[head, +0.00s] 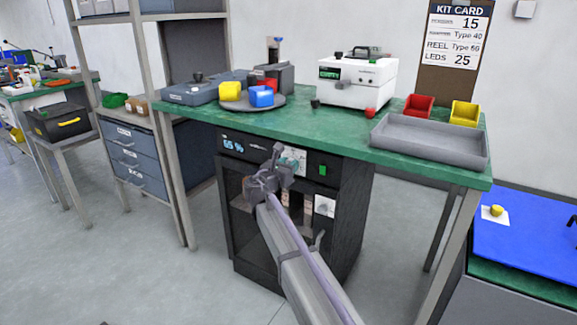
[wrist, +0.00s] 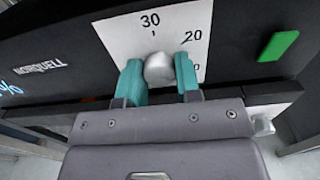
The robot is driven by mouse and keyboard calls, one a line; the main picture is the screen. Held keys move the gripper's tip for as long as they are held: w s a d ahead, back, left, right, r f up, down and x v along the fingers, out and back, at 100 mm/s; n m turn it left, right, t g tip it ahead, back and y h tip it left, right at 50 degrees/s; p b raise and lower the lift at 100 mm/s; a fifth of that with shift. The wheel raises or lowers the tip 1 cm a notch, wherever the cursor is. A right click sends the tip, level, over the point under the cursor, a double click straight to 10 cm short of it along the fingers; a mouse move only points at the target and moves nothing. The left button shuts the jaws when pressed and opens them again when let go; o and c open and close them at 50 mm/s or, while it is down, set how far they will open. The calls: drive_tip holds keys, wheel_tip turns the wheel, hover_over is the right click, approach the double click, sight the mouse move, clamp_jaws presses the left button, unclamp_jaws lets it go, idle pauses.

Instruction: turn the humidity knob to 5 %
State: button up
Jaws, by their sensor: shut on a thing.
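The humidity knob (wrist: 159,69) is a small grey knob on a white dial plate (wrist: 118,36) in the wrist view. The plate shows 30 above the knob and 20 to the upper right; a lower number at right is partly covered. My gripper (wrist: 158,75) has one teal finger on each side of the knob and is shut on it. The knob's pointer cannot be made out. In the head view my gripper (head: 278,163) is at the front of the black cabinet (head: 345,190) and hides the knob. A blue display (head: 233,144) there seems to read 65 %.
A green switch (wrist: 278,46) sits right of the dial. The cabinet stands under a green-topped bench (head: 330,130) carrying a white device (head: 357,82), a grey tray (head: 430,140) and colored bins. A blue drawer unit (head: 135,158) is at left. Open floor lies in front.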

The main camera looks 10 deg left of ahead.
drive_tip(key=shift+c, duration=1.4)
drive_tip(key=shift+m, duration=0.4)
drive_tip(key=m, duration=1.1)
drive_tip(key=o, duration=0.9)
